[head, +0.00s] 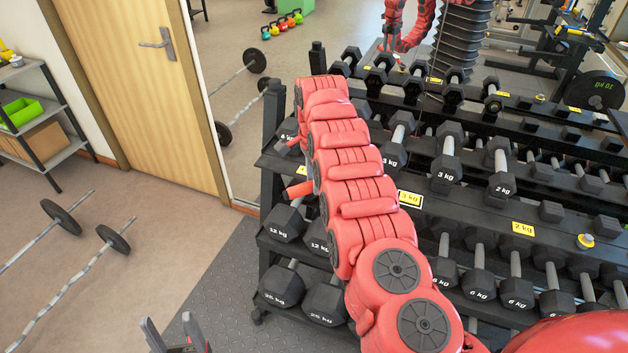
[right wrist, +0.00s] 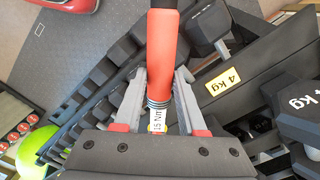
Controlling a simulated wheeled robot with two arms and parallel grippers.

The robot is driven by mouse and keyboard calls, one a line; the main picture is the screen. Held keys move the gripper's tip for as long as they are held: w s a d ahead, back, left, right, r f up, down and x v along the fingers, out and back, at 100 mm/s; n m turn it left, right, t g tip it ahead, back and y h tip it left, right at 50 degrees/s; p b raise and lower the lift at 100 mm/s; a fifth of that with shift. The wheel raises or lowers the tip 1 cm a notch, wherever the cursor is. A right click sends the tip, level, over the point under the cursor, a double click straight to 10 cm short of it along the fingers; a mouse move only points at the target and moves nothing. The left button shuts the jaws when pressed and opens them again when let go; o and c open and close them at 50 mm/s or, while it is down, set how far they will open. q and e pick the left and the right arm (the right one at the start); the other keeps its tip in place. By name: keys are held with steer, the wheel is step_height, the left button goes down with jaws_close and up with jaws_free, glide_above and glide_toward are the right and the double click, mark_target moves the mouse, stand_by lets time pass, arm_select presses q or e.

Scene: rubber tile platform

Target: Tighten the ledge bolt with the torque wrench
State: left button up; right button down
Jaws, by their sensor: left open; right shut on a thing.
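The torque wrench shows its orange handle (right wrist: 162,45) in the right wrist view, with a ribbed metal collar and a "15 Nm" label below it. My right gripper (right wrist: 160,75) is shut on it, one finger on each side. My left gripper (head: 168,322) is open and empty at the bottom left.
The dumbbell rack (head: 405,180) fills the middle and right, with dumbbells on several levels. A mirror behind reflects the gym. Barbells (head: 70,270) lie on the floor at left, near a grey shelf (head: 40,110) and a wooden door (head: 135,85).

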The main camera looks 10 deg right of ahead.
steer(key=shift+w+r, duration=0.1)
steer(key=shift+r, duration=0.25)
stand_by(0.5)
steer(key=shift+r+p, duration=0.3)
steer(key=shift+p, duration=0.6)
stand_by(0.7)
steer(key=shift+r, duration=0.15)
steer(key=shift+r+p, duration=0.55)
steer(key=shift+r, duration=0.4)
steer(key=shift+r+p, duration=0.7)
steer(key=shift+r, duration=0.25)
